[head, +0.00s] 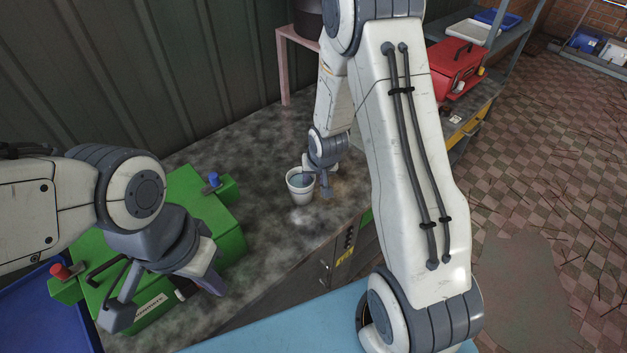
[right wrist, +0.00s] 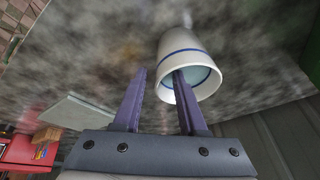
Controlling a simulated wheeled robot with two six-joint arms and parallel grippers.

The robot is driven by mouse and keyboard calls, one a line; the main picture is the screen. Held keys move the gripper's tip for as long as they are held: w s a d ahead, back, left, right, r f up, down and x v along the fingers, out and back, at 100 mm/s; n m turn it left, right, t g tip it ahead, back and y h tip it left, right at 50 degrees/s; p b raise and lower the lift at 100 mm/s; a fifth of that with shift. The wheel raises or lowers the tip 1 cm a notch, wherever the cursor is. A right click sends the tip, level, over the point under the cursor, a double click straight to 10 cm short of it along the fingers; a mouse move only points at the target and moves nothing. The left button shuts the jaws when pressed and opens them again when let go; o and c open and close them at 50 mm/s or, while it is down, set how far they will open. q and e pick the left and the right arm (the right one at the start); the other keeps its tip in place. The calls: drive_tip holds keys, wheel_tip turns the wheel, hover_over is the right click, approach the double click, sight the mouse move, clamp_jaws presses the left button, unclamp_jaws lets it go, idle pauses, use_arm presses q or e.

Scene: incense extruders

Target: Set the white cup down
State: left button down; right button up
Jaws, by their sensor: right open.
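The white cup (head: 299,190) stands upright on the mottled grey countertop (head: 262,145), with a bluish inside. My right gripper (head: 322,184) is at its right side in the head view. In the right wrist view the cup (right wrist: 190,48) shows a blue band and its open mouth. The right gripper (right wrist: 160,75) is open there; one finger overlaps the cup's mouth and appears to be inside the rim, the other is outside the wall. My left gripper (head: 206,280) hangs over the green machine; its fingertips are not clear enough to tell their opening.
The green machine (head: 185,190) with red and blue knobs stands left of the cup. A blue tray (head: 45,310) is at the lower left. A red toolbox (head: 455,68) stands on a shelf at the right. Bare countertop lies behind and in front of the cup.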

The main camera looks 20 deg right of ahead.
drive_tip(key=p+v, duration=0.4)
drive_tip(key=v, duration=0.6)
drive_tip(key=s+a+r+n+g, duration=0.2)
drive_tip(key=s+a+r+n, duration=0.4)
drive_tip(key=s+a+r, duration=0.55)
drive_tip(key=s+a+r+n+g+y, duration=0.1)
drive_tip(key=s+a+n, duration=0.3)
drive_tip(key=s, duration=0.8)
drive_tip(key=shift+s+a+r+n+g, duration=0.4)
drive_tip(key=shift+a+r+g, duration=0.3)
drive_tip(key=shift+a, duration=0.1)
wheel_tip(320, 180, down, 4)
drive_tip(key=b, duration=0.4)
drive_tip(key=shift+w+f, duration=0.1)
drive_tip(key=shift+f, duration=0.05)
